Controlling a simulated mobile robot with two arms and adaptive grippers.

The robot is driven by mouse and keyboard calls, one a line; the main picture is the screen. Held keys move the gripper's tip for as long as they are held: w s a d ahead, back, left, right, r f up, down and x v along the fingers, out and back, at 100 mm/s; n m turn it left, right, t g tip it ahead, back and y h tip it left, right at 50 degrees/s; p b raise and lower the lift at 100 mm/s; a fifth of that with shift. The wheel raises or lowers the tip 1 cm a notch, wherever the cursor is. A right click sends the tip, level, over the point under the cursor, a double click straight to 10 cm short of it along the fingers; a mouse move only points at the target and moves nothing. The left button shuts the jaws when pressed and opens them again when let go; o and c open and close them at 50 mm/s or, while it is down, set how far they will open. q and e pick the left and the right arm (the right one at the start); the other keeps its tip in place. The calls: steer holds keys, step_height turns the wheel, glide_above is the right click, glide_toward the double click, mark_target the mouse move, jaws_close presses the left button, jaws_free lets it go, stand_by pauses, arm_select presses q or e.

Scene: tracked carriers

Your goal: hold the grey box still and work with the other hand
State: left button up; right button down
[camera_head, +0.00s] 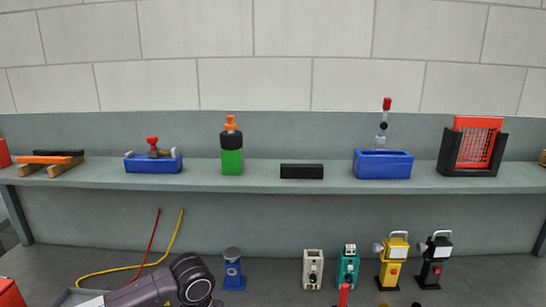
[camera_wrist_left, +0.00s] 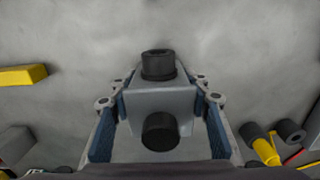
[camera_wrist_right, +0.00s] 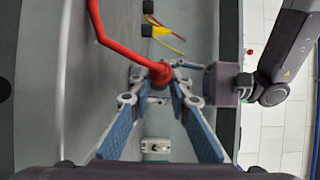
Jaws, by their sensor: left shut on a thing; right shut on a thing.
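The grey box (camera_wrist_left: 158,103) sits between the two fingers of my left gripper (camera_wrist_left: 160,92) in the left wrist view. It has a black round fitting on top (camera_wrist_left: 158,65) and another on the side facing the camera (camera_wrist_left: 160,132). My right gripper (camera_wrist_right: 160,82) is shut at its fingertips on the red round end (camera_wrist_right: 160,72) of a red cable (camera_wrist_right: 104,28) in the right wrist view. The cable bends up and out of the picture. Neither gripper's fingers show in the head view, where my left arm enters at the bottom left.
A shelf (camera_head: 330,182) carries blue trays, a green bottle (camera_head: 232,160) and a red grid in a black holder (camera_head: 477,145). Below it stand several small devices, including a yellow one (camera_head: 394,262). Yellow and red cables (camera_head: 128,267) lie at the left.

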steer(key=c, duration=2.5)
jaws_free()
steer(key=shift+c, duration=1)
arm_select(q)
steer(key=o, duration=1.3)
steer(key=shift+a, duration=0.1)
arm_select(e)
jaws_close()
arm_select(q)
steer(key=shift+o, duration=0.2)
step_height(320, 180, up, 12)
steer(key=shift+f, duration=0.1)
steer(key=shift+r+p, duration=2)
arm_select(e)
steer(key=shift+r, duration=2)
